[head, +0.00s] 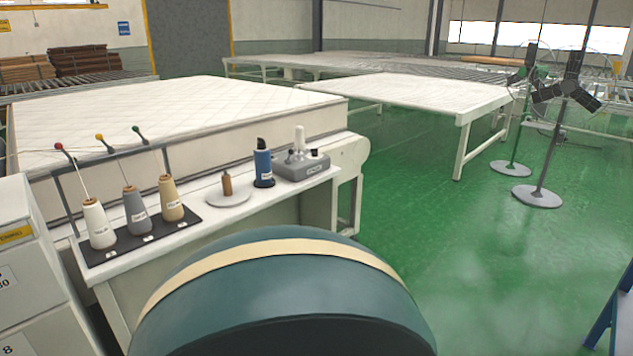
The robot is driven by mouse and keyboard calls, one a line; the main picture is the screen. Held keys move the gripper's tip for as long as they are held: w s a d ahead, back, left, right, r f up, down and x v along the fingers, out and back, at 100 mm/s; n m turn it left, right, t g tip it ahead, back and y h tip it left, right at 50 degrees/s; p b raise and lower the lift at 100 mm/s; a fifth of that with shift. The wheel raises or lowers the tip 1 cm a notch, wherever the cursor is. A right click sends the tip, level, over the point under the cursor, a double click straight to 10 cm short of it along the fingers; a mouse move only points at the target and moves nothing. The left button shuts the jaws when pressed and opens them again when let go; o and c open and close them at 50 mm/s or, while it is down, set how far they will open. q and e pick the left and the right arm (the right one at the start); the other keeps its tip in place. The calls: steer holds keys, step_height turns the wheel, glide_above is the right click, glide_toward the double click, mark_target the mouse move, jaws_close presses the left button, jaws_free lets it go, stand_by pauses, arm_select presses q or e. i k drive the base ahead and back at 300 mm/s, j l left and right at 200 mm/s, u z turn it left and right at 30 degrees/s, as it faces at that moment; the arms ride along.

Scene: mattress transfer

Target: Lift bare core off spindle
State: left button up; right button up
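A small brown core-like piece (227,184) stands upright on a round pale plate (243,195) on the white bench (200,228). To its right, a blue spool (263,163) with a dark top stands on a dark round base. A grey device (301,166) beside it carries an upright white post or core (299,139). I cannot tell whether that is a bare core or the spindle itself. Neither of my grippers is in view.
White, grey and tan thread cones (171,199) stand on a dark mat at the bench's left, under a thread guide. A quilted mattress (180,112) lies behind. White cabinets (35,270) stand at left. Green floor (430,240) is open at right, near the fan stands (540,195).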

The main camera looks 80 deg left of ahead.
mark_target(227, 181)
steer(key=u, duration=3.1)
steer(key=i+l+u, duration=0.2)
